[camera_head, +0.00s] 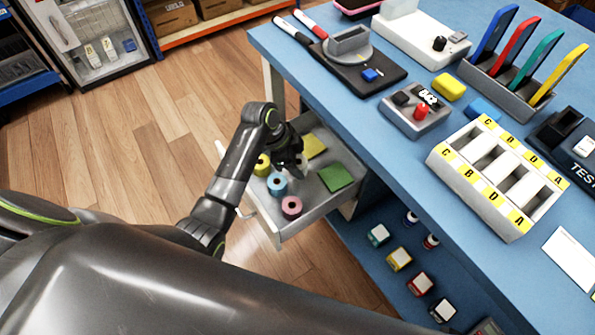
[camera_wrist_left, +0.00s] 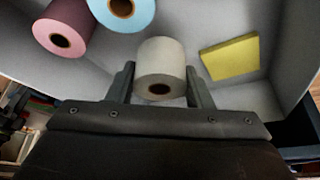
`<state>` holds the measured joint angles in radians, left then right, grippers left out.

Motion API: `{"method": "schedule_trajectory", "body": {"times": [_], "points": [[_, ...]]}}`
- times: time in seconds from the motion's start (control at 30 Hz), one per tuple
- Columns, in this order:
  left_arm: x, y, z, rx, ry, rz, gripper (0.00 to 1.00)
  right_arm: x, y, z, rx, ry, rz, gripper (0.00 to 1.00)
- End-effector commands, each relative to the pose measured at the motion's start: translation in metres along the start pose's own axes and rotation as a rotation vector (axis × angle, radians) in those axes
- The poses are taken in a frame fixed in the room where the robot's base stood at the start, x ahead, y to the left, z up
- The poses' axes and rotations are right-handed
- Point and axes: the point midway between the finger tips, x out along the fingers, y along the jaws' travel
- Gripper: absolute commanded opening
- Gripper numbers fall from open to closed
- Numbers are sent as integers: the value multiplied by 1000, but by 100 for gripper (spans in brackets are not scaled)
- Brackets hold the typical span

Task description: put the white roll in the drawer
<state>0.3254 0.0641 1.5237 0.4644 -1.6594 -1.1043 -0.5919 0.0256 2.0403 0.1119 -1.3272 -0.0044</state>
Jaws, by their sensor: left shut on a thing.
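The open drawer (camera_head: 318,208) sticks out from under the blue table. My left gripper (camera_head: 298,164) reaches down into it. In the left wrist view my left gripper (camera_wrist_left: 161,82) is shut on the white roll (camera_wrist_left: 161,58), with one finger on each side of it. The roll is inside the drawer outline; I cannot tell whether it touches the floor. In the head view the gripper hides most of it. My right gripper is not in view.
The drawer also holds a yellow roll (camera_head: 262,165), a blue roll (camera_head: 277,184), a pink roll (camera_head: 291,207), a yellow pad (camera_head: 314,146) and a green pad (camera_head: 335,178). The blue table (camera_head: 375,122) carries a labelled tray (camera_head: 470,198). Small bottles stand on the shelf below.

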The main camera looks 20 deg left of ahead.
Motion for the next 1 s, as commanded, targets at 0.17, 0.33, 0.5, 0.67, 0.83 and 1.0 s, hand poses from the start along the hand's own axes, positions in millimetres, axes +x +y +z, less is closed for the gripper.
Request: {"method": "schedule_trajectory", "body": {"times": [0.17,0.33,0.5,0.67,0.83,1.0], "points": [[18,1,8,-2,-1,2,23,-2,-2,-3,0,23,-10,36],[36,0,16,-2,0,1,23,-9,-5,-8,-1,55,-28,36],[35,0,16,-1,0,-1,23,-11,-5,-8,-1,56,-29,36],[37,0,17,-2,0,0,23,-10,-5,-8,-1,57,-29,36],[37,0,17,-2,-1,0,67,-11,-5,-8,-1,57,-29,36],[37,0,17,-2,0,0,68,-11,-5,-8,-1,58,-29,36]]}}
